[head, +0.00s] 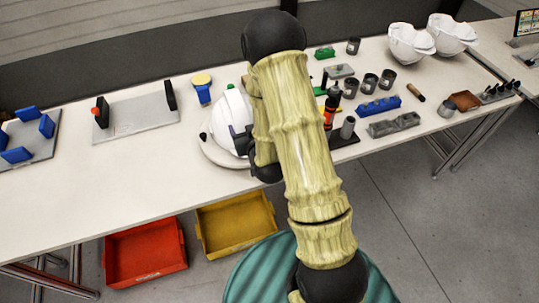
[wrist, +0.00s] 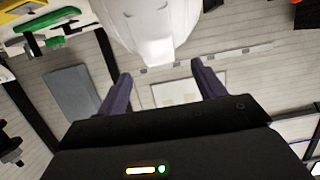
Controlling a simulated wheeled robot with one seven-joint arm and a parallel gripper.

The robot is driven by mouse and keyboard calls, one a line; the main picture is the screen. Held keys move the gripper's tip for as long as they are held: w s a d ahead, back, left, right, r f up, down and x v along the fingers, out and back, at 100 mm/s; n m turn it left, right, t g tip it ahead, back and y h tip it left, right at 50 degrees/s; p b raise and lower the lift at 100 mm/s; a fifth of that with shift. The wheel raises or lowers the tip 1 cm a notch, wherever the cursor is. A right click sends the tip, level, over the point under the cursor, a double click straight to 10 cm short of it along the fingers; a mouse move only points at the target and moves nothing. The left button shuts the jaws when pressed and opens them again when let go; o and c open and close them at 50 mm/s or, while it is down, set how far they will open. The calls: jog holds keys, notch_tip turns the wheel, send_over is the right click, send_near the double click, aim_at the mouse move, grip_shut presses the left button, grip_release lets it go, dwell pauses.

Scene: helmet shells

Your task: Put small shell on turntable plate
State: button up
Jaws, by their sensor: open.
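A white helmet shell (head: 229,118) sits on a round, pale turntable plate (head: 215,155) near the middle of the table. My arm hides the right side of both. My gripper (head: 243,140) is at the shell's right side. In the wrist view, the open fingers of my gripper (wrist: 161,72) are spread apart, with a white shell (wrist: 150,25) just beyond their tips and nothing held between them. I cannot tell whether the fingers touch the shell. Two more white shells, a left one (head: 409,46) and a right one (head: 451,36), stand at the far right of the table.
Left of the plate are a grey board (head: 140,117) with uprights and a blue-yellow item (head: 202,86). Right of my arm are dark cups (head: 369,84), a blue block (head: 378,106) and an orange-black bottle (head: 331,105). Red (head: 145,256) and yellow (head: 235,222) bins are below.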

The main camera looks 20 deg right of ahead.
jog(key=s+r+g, duration=0.4)
jog(key=s+g, duration=0.2)
jog(key=s, duration=0.3)
jog(key=s+d+r+g, duration=0.1)
jog(key=s+r+g, duration=0.3)
jog(key=s, duration=0.6)
jog(key=shift+s+g, duration=0.15)
jog(key=shift+g, duration=0.95)
